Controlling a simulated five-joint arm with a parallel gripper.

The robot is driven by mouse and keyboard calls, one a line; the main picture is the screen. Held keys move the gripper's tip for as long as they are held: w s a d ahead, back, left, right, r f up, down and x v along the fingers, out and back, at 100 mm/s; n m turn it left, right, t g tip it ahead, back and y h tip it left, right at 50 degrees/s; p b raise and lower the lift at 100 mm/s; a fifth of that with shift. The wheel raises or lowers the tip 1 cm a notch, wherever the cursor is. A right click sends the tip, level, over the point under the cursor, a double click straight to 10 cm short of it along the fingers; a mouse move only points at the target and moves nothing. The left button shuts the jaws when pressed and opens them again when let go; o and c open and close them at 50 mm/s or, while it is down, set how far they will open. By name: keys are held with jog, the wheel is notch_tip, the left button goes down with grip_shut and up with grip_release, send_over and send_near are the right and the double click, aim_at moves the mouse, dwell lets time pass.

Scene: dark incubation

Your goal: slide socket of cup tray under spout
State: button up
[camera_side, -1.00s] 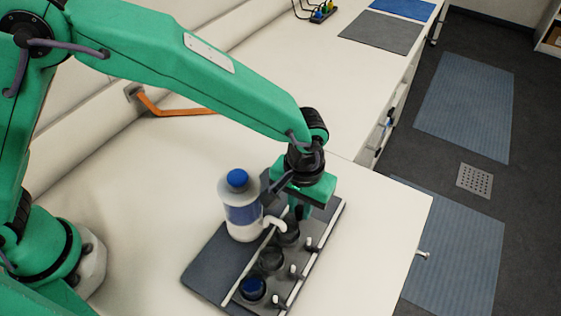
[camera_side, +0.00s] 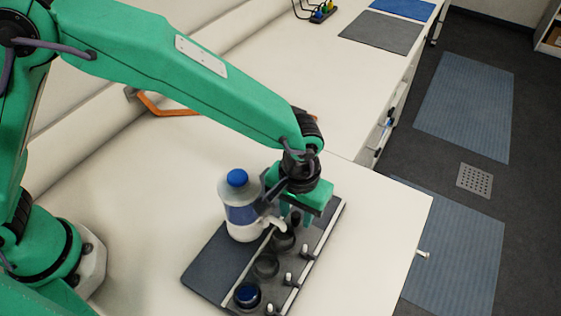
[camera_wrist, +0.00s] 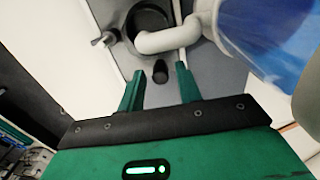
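The dark cup tray (camera_side: 256,281) lies between pale rails on a dark board, with several short pale pegs along its right side. A third socket (camera_side: 284,240) is by the white spout (camera_side: 272,222) of the blue-capped bottle (camera_side: 240,207). In the wrist view the spout (camera_wrist: 165,40) overlaps that dark socket (camera_wrist: 148,18). My gripper (camera_wrist: 160,76) is low at the tray's far end, fingers apart on either side of a dark post (camera_wrist: 160,71), with gaps visible. Contact is unclear.
The bottle stands on the dark board (camera_side: 212,268), close to the left of my gripper. Mats lie farther back.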

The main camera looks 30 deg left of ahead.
jog(key=shift+w, duration=0.15)
jog(key=shift+w+a, duration=0.1)
jog(key=shift+w, duration=2.75)
jog(key=shift+r, duration=2.25)
